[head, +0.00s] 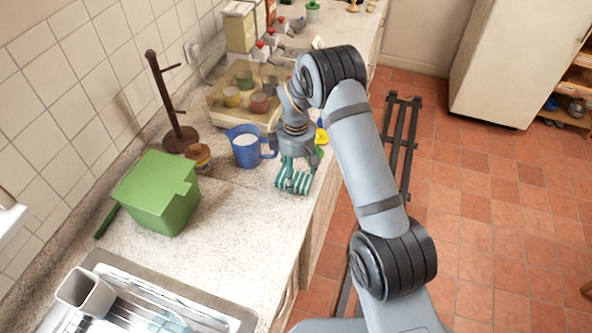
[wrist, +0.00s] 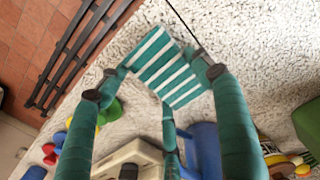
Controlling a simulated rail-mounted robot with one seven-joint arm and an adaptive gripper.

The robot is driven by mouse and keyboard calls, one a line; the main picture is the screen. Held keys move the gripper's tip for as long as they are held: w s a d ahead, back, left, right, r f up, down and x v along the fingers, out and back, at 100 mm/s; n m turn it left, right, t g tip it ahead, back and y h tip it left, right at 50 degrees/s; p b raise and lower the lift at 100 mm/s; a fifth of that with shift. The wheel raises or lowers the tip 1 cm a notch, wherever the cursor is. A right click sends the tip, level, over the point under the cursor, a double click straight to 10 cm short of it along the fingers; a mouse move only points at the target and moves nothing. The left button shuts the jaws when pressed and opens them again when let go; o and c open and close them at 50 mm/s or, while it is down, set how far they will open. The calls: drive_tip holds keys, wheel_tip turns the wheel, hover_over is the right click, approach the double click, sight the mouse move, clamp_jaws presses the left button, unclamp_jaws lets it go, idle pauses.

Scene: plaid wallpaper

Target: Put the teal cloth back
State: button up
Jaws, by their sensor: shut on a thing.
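The teal cloth, striped teal and white (head: 306,183), is at the front edge of the counter, to the right of a blue jug. It also shows in the wrist view (wrist: 168,66), spread out flat between my fingertips. My gripper (head: 294,172) points down and is shut on the cloth. In the wrist view its teal-wrapped fingers (wrist: 155,83) come to either side of the cloth. I cannot tell whether the cloth touches the counter or hangs just above it.
The blue jug (head: 246,149) stands just left of my gripper. A green box (head: 157,196), a dark mug stand (head: 179,139) and a crate of jars (head: 221,111) are further left and back. The sink (head: 205,318) is in front. The speckled counter (head: 236,225) between is clear.

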sight(296, 175)
drive_tip(key=shift+f, duration=0.15)
drive_tip(key=o, duration=1.1)
drive_tip(key=shift+o, duration=0.6)
wheel_tip(296, 175, up, 12)
drive_tip(key=b, duration=0.2)
drive_tip(key=shift+r, duration=0.2)
drive_tip(key=shift+f, duration=0.1)
